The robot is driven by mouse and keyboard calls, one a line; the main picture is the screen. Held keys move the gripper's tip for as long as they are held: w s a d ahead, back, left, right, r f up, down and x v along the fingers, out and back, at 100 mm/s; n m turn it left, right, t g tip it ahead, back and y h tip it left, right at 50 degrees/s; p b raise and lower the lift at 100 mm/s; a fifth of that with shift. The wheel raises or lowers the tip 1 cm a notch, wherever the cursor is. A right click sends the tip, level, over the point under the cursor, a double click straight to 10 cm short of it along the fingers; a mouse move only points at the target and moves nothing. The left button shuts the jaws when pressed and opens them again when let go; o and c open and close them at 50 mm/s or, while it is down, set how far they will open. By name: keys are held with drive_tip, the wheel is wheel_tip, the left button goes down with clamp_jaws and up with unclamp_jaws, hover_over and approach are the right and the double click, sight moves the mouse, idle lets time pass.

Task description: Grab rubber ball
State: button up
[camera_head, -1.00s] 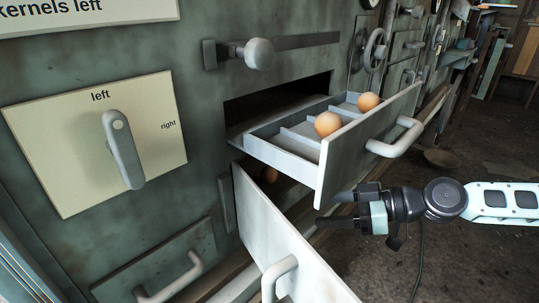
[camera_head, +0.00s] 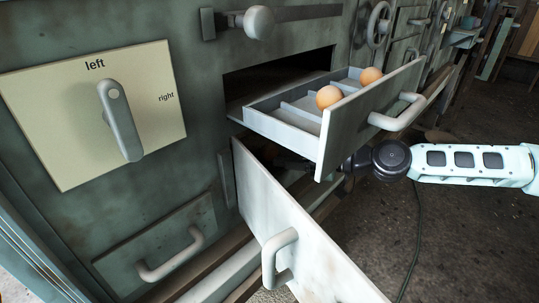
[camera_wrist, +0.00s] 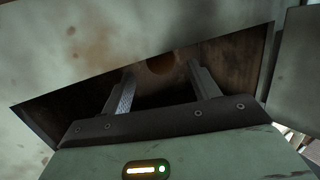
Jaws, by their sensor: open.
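Two orange-brown balls sit in the open upper drawer (camera_head: 285,136) in the head view: a nearer ball (camera_head: 329,97) and a farther ball (camera_head: 370,76). Whether they are rubber I cannot tell. In the wrist view, a dim brown round shape (camera_wrist: 160,63), apparently a ball, shows in the dark opening beyond my gripper (camera_wrist: 161,68). The gripper's two fingers are apart, with nothing seen between them but that shape behind. In the head view, my arm reaches in under the upper drawer, above the open lower drawer (camera_head: 300,235); the fingertips are mostly hidden.
The upper drawer's front and handle (camera_head: 398,112) lie just above my wrist. The lower drawer's front and handle (camera_head: 277,258) stand out below. A lever panel (camera_head: 65,150) is on the left. Open floor (camera_head: 470,235) lies to the right.

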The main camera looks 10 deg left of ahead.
sight(277, 152)
drive_tip(key=b+x, duration=0.1)
drive_tip(key=x, duration=0.3)
drive_tip(key=shift+a+f+b, duration=0.1)
drive_tip(key=shift+a+b, duration=0.05)
drive_tip(key=shift+b, duration=0.25)
drive_tip(key=shift+a, duration=0.5)
drive_tip(key=c, duration=1.1)
